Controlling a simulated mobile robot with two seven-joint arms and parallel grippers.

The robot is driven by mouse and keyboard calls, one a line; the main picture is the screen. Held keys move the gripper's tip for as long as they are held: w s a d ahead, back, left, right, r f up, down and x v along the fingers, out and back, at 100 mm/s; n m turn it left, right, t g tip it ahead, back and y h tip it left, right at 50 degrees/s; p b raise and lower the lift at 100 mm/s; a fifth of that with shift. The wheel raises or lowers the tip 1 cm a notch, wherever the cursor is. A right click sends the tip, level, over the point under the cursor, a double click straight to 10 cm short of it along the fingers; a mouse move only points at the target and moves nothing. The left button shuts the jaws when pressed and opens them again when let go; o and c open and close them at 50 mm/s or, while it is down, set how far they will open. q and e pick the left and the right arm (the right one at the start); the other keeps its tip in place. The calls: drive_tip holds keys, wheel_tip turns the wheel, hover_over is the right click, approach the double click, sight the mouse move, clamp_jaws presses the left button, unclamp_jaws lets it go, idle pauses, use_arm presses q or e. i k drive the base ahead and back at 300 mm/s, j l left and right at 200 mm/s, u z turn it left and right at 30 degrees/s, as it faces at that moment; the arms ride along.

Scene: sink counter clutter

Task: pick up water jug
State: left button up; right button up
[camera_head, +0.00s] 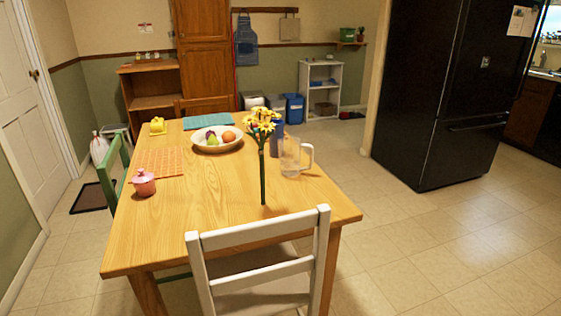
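A clear jug (291,156) with a handle on its right side stands upright on the wooden table (200,228), near the table's right edge. It looks see-through, and I cannot tell whether it holds water. A stem of yellow flowers (262,122) stands just left of it. A blue bottle-like thing (277,139) is behind it, partly hidden by the flowers and jug. Neither of my grippers shows in the head view.
A fruit bowl (197,143), a pink pot (143,184), an orange mat (158,162) and a teal mat (208,121) are on the table. A white chair (262,236) stands at the near side, a green chair (110,180) at the left. The floor right of the table is clear before the black fridge (440,90).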

sight(289, 148)
drive_tip(key=u, duration=1.4)
drive_tip(key=l+u, duration=0.25)
drive_tip(key=u, duration=0.15)
drive_tip(key=k+l+u, duration=0.1)
drive_tip(key=l+u, duration=0.15)
drive_tip(key=u, duration=0.15)
drive_tip(key=k+l, duration=0.15)
drive_tip(key=l, duration=0.2)
drive_tip(key=k+l, duration=0.1)
drive_tip(key=l, duration=0.25)
drive_tip(key=k+l, duration=0.15)
drive_tip(key=l, duration=0.25)
drive_tip(key=k+l, duration=0.15)
drive_tip(key=l, duration=0.2)
drive_tip(key=k+l, duration=0.1)
drive_tip(key=l, duration=0.25)
